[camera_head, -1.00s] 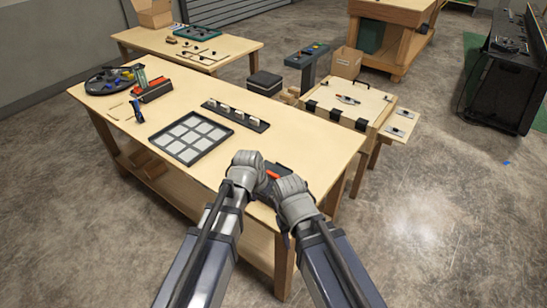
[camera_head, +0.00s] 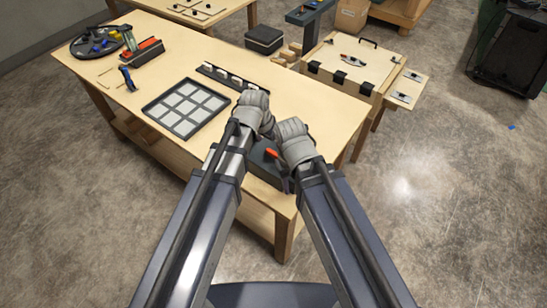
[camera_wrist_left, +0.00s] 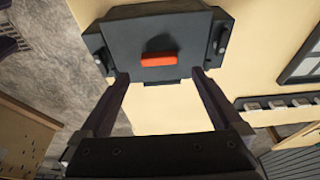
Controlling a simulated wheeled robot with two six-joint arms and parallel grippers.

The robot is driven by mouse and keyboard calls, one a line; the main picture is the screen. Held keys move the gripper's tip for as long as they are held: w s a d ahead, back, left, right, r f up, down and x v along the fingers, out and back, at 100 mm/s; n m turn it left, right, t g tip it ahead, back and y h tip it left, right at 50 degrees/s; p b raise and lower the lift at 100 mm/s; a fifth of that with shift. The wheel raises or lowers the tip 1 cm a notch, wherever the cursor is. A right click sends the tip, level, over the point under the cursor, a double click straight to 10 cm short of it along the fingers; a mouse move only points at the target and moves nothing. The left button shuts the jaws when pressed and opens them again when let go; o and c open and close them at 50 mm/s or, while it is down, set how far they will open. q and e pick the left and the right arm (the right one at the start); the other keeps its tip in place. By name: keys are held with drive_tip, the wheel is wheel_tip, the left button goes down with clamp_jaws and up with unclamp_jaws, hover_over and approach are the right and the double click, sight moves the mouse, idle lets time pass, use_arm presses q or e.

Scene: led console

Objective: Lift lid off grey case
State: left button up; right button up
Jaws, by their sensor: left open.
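The dark grey case (camera_wrist_left: 115,48) sits on the wooden table near its front right corner. A red handle (camera_wrist_left: 158,59) lies across its lid (camera_wrist_left: 155,30), which is on the case. In the head view the case (camera_head: 262,168) shows between my forearms, partly hidden by them. My left gripper (camera_wrist_left: 156,76) is open and empty, its two fingers spread at the near side of the case, with the handle between and beyond the tips. In the head view its fingers are hidden behind the wrist. My right gripper (camera_head: 284,172) is beside the case; its fingertips are too hidden to tell.
A framed panel of pale squares (camera_head: 186,107) and a dark rail with pale pieces (camera_head: 232,80) lie on the table left of my arms. A dark round tray (camera_head: 97,42) stands at the far left.

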sight(274, 152)
use_arm(q)
drive_tip(key=shift+w+f, duration=0.1)
drive_tip(key=shift+f, duration=0.3)
drive_tip(key=b+x, duration=0.5)
drive_tip(key=shift+d, duration=0.15)
drive_tip(key=c, duration=1.3)
